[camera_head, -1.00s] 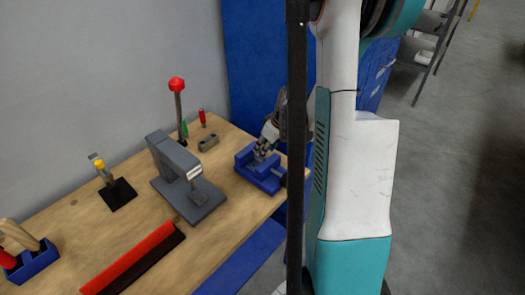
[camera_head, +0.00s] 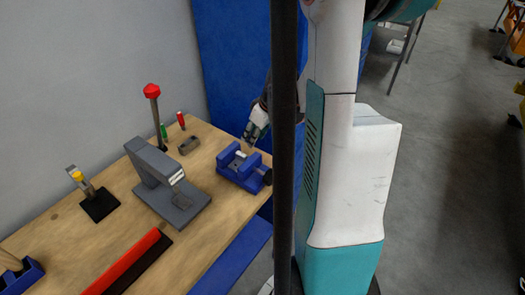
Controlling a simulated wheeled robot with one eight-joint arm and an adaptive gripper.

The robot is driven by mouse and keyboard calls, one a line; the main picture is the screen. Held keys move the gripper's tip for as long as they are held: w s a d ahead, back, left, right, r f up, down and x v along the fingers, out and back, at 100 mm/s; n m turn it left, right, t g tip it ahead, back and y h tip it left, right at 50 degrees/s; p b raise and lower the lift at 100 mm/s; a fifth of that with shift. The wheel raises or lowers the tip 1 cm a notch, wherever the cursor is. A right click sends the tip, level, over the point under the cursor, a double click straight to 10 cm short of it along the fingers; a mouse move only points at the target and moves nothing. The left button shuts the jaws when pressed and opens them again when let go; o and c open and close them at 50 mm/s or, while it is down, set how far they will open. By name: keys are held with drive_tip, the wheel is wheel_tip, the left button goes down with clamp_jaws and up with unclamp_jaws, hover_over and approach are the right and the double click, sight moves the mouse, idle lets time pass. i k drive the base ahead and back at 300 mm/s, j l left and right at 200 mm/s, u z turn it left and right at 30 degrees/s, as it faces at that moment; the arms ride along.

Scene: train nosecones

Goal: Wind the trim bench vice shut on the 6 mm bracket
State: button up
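The blue trim bench vice (camera_head: 230,173) stands at the right end of the wooden bench, near its front edge. A small light grey piece (camera_head: 240,155) shows at its jaws; it may be the bracket, but it is too small to be sure. A dark round part (camera_head: 267,176) sits at the vice's right end. My gripper (camera_head: 251,138) is just above and behind the vice, pointing down and apart from the light piece as far as I can see. The black post partly hides my wrist. The finger gap is too small to read.
A grey press-like fixture (camera_head: 170,190) stands left of the vice. A red bar (camera_head: 122,262) lies in front. Blue panels stand behind the bench end.

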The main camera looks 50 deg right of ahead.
sight(270, 177)
drive_tip(key=z, duration=1.3)
